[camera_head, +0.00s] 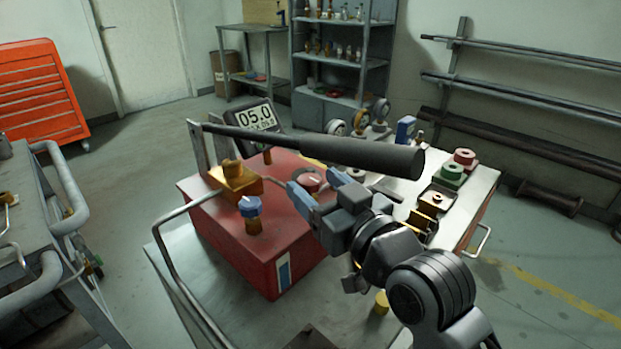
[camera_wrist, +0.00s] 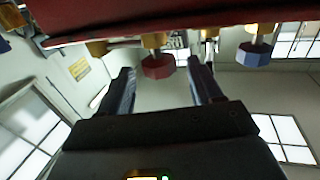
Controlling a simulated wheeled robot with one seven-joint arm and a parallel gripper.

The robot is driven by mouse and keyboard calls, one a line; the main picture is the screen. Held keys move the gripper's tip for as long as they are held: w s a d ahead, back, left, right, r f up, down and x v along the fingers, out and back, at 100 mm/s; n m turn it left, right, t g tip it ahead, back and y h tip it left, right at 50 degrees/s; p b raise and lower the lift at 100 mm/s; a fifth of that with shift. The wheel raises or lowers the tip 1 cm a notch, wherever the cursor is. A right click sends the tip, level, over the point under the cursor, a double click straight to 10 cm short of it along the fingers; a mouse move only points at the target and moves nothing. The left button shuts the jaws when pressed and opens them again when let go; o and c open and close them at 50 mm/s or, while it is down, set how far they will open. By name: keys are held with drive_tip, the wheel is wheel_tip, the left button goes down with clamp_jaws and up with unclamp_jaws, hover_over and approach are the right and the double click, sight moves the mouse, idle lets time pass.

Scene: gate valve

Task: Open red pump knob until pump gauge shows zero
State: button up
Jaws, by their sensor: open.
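The red pump knob (camera_head: 310,177) sits on the red pump box (camera_head: 262,258). In the wrist view the red knob (camera_wrist: 158,67) shows as a faceted cap on a brass stem, between my two fingers. My gripper (camera_head: 314,183) is open, with its blue-grey fingertips on either side of the knob; I cannot tell whether they touch it. The wrist view also shows both fingers of my gripper (camera_wrist: 161,70) apart. The pump gauge (camera_head: 256,118) behind the box reads 05.0.
A long black lever (camera_head: 330,149) runs above the box and my gripper. A blue knob (camera_head: 250,206) on a brass stem stands left of the red knob. Small valve blocks (camera_head: 453,168) and round gauges (camera_head: 360,122) occupy the bench's right and back.

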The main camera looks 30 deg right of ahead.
drive_tip(key=shift+w+a, duration=0.1)
drive_tip(key=shift+w, duration=1.2)
drive_tip(key=shift+c, duration=0.3)
drive_tip(key=c, duration=0.9)
